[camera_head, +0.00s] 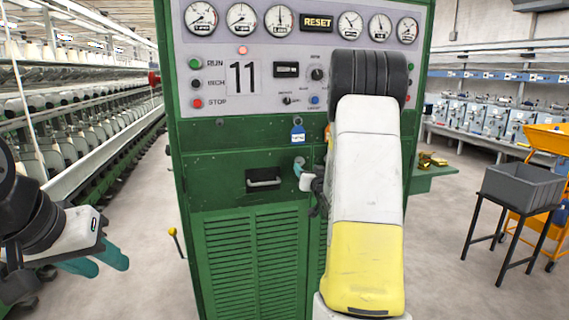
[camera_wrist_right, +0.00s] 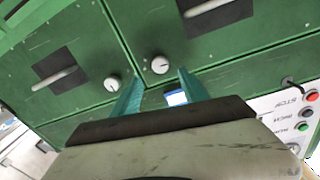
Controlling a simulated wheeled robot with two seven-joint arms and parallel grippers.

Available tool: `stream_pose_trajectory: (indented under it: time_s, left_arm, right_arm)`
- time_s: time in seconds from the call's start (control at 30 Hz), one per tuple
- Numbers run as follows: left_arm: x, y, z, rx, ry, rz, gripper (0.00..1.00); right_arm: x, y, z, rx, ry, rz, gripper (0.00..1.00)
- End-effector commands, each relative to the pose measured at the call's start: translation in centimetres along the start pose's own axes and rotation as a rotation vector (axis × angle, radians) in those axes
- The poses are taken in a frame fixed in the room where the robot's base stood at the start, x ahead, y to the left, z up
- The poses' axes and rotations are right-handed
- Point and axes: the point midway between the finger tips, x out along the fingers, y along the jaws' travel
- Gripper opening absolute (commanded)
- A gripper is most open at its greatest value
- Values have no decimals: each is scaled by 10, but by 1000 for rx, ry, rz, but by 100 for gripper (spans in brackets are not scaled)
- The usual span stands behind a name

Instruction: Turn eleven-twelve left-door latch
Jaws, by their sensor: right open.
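The green cabinet (camera_head: 235,140) marked 11 stands ahead. In the right wrist view, which is turned around, the left door (camera_wrist_right: 240,35) is on the right side. Its round pale latch knob (camera_wrist_right: 160,64) has a small slot mark. My right gripper (camera_wrist_right: 160,76) is open, its teal fingers on either side of the line to this knob, with the knob just beyond the tips. Contact cannot be told. In the head view my right arm hides much of the right door, and the right gripper (camera_head: 302,172) is at the door's upper edge. My left gripper (camera_head: 110,265) is open and empty, away from the cabinet.
A second knob (camera_wrist_right: 111,84) sits on the neighbouring door. Recessed handles (camera_head: 263,180) are on the doors. A blue-white tag (camera_head: 298,133) hangs above the latch. A grey bin (camera_head: 522,188) on a stand is at right. Floor between is clear.

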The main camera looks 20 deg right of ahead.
Motion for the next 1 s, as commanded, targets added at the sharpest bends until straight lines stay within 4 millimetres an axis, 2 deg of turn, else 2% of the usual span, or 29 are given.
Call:
stream_pose_trajectory:
  time_s: [0.4, 0.57, 0.8, 0.87, 1.0]
  left_arm:
    - [0, 0, 0, 0, 0, 0, 36]
    - [0, 0, 0, 0, 0, 0, 36]
    - [0, 0, 0, 0, 0, 0, 36]
    - [0, 0, 0, 0, 0, 0, 36]
    - [0, 0, 0, 0, 0, 0, 36]
  right_arm:
    - [61, -1, 0, -1, 0, -1, 52]
    - [71, -1, -1, -1, -1, 0, 52]
    - [72, -1, -1, -1, -1, 0, 52]
    - [72, -1, -1, -1, -1, 0, 42]
    - [72, -1, -1, -1, -1, 0, 15]
